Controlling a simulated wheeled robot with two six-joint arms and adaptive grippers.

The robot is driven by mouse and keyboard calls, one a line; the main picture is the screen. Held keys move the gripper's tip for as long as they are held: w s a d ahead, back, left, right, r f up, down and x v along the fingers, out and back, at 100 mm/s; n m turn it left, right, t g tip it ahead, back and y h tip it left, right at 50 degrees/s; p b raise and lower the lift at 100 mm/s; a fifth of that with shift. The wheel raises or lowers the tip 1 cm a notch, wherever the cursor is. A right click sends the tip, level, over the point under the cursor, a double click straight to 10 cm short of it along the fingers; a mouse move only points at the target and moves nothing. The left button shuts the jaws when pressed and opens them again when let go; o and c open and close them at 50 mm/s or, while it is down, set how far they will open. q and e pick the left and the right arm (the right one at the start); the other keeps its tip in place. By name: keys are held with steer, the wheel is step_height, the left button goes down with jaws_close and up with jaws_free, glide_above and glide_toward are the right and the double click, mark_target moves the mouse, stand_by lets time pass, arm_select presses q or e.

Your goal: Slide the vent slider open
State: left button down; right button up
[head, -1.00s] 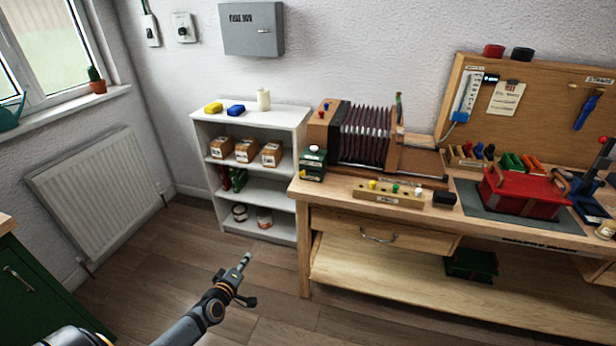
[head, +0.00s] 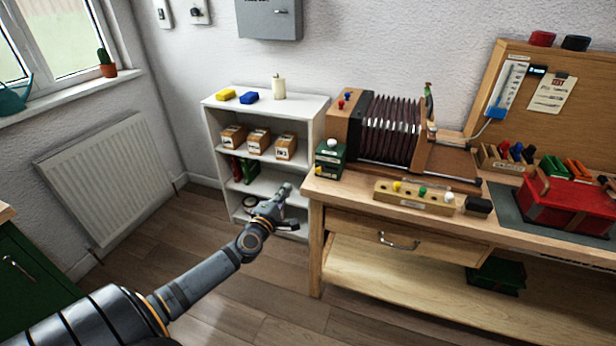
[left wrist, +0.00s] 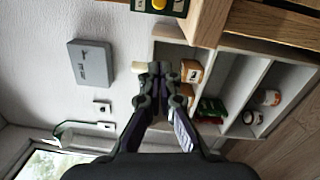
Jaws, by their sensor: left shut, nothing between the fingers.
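My left gripper (head: 287,190) is shut and empty, in the air in front of the white shelf and left of the workbench (head: 318,215). Its closed fingers (left wrist: 155,72) also show in the left wrist view. A bellows unit (head: 389,128) with dark pleats and wooden ends stands on the bench, apart from the gripper. I cannot make out for sure which part is the vent slider. A small red knob (head: 341,104) sits on the left wooden end. My right gripper is not in view.
A green box (head: 329,160) with a white knob stands at the bench's left corner, and its yellow button (left wrist: 159,4) shows in the left wrist view. A knobbed wooden block (head: 414,198) lies along the front edge. The white shelf (head: 318,102) holds boxes and cans.

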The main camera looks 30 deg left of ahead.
mark_target(319, 169)
arm_select(q)
steer(key=w, duration=0.3)
steer(key=w+d, duration=0.1)
steer(key=w, duration=0.2)
steer(key=w+r, duration=0.1)
steer(key=w, duration=0.2)
steer(key=shift+d+p, duration=0.25)
steer(key=shift+p, duration=0.05)
steer(key=shift+w+d, duration=0.15)
steer(key=shift+d, duration=0.15)
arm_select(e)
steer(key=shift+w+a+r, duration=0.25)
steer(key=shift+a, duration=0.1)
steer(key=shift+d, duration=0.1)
arm_select(q)
steer(key=d+p, duration=0.1)
steer(key=d, duration=0.1)
steer(key=w+d, duration=0.1)
steer(key=d, duration=0.1)
steer(key=shift+d+p, duration=0.15)
steer(key=shift+p, duration=0.25)
steer(key=shift+w+d, duration=0.1)
steer(key=shift+d, duration=0.25)
steer(key=shift+a, duration=0.1)
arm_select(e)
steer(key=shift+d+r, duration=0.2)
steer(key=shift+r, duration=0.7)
arm_select(q)
steer(key=shift+f, duration=0.1)
